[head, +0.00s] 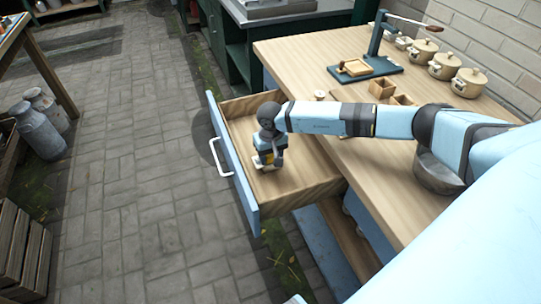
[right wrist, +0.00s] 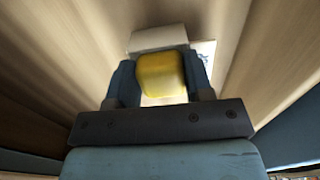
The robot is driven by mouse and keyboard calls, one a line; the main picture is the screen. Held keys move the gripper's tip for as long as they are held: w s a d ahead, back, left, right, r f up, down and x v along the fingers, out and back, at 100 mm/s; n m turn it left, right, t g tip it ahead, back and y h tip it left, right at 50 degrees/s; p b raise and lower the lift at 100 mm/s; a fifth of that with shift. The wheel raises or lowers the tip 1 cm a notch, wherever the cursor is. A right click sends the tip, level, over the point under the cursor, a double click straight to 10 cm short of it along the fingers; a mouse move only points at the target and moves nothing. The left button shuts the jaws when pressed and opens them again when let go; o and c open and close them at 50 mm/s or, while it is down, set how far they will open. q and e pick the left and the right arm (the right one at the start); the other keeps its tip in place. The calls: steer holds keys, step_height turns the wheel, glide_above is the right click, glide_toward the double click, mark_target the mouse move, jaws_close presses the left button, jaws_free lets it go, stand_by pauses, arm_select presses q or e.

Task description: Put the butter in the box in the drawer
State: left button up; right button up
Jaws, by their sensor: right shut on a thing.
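The open drawer (head: 315,177) has a light wood inside and a blue front with a white handle. My right gripper (head: 268,160) points down inside it. In the right wrist view my right gripper (right wrist: 160,78) is shut on the yellow butter (right wrist: 162,72), with one dark finger on each side of it. A pale box (right wrist: 158,38) shows right behind and around the butter, with a printed white part at its right. I cannot tell whether the butter touches the box's bottom. In the head view the butter and box are small and partly hidden by the gripper. My left gripper is not in view.
The wooden counter (head: 290,55) above the drawer holds several lidded pots (head: 469,82), small wooden boxes (head: 382,88), a green stand (head: 372,70) and a metal bowl (head: 437,172). Paved floor left of the drawer is clear. Milk cans (head: 38,130) stand far left.

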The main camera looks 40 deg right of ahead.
stand_by(0.3)
steer(key=o, duration=1)
steer(key=c, duration=0.4)
steer(key=shift+o, duration=0.2)
